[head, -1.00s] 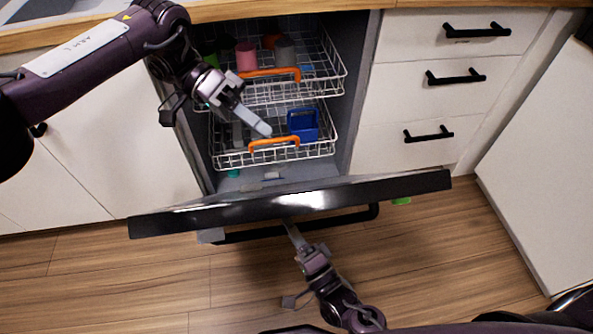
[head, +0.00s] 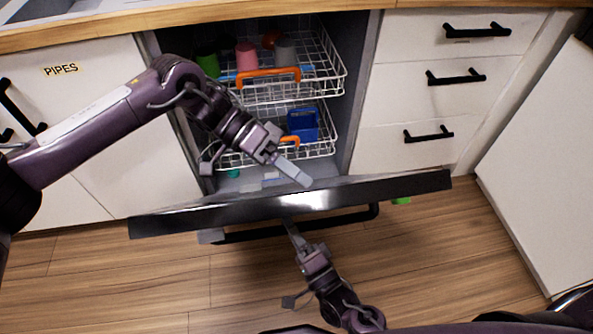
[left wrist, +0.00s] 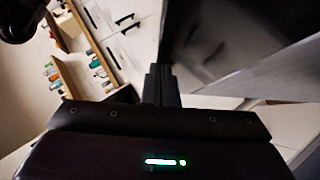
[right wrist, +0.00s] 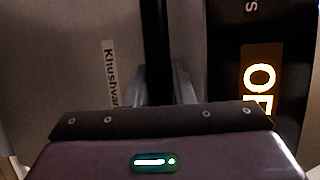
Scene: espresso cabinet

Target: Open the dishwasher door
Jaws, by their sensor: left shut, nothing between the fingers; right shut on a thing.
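The dishwasher door (head: 400,188) is tilted partly open, its dark top edge running across the middle of the head view. Its black bar handle (head: 345,218) is on the front side. My right gripper (head: 290,228) is shut on the handle from below; in the right wrist view the dark handle (right wrist: 153,50) stands between the fingers. My left gripper (head: 306,184) is shut and empty, its fingertips at the inner side of the door's top edge. Whether they touch the door I cannot tell. In the left wrist view the fingers (left wrist: 160,80) point ahead, closed together.
The upper rack (head: 320,85) holds several cups, and the lower rack (head: 320,148) holds a blue caddy (head: 303,124); both sit inside the cavity. White drawers (head: 425,90) stand at right. The wooden floor (head: 450,270) before the door is clear.

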